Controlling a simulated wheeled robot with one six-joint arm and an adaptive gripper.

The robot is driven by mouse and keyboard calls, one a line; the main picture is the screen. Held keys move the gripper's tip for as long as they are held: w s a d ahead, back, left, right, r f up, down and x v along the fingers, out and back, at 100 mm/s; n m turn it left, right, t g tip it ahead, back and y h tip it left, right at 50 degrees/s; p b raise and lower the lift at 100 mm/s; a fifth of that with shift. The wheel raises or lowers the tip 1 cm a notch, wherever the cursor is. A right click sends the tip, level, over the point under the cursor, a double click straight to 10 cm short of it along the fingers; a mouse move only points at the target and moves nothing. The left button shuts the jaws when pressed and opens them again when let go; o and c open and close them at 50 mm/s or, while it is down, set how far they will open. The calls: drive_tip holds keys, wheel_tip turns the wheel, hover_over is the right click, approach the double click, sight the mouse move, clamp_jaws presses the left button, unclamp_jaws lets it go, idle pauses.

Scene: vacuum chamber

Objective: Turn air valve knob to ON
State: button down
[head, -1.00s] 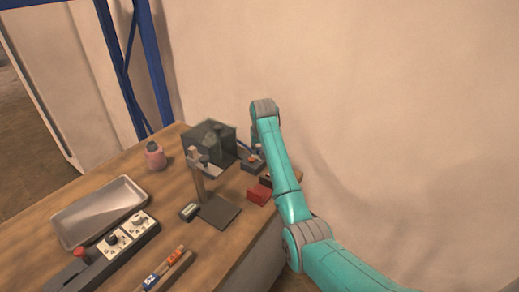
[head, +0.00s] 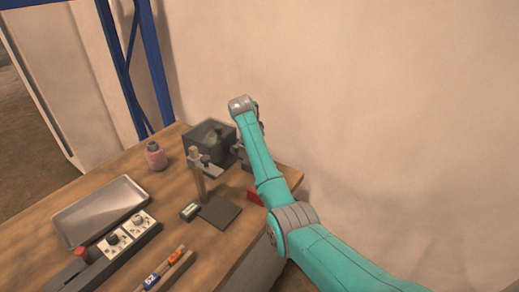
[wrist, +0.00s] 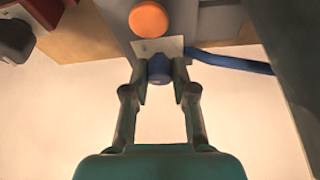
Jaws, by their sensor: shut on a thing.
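In the wrist view, a dark blue knob (wrist: 159,70) sits on the side of a grey box (wrist: 113,20), below a small pale plate (wrist: 147,46). My gripper (wrist: 160,82) is shut on the knob, one fingertip on each side of it. The knob's turn position and any ON mark cannot be read. In the head view my arm's end is over the far right of the workbench (head: 60,275), beside the dark clear-sided box (head: 205,150). The knob is hidden there behind my arm.
In the wrist view an orange round button (wrist: 149,19) lies just above the knob, and a blue hose (wrist: 230,61) runs right. The head view shows a stand (head: 200,180), a red block (head: 254,196), a metal tray (head: 98,212) and a pink bottle (head: 155,157).

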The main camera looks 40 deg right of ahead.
drive_tip(key=shift+m+g, duration=0.4)
drive_tip(key=shift+m, duration=0.4)
drive_tip(key=c, duration=0.9)
unclamp_jaws()
drive_tip(key=shift+c, duration=0.2)
drive_tip(key=v, duration=1.2)
drive_tip(key=shift+w, duration=0.1)
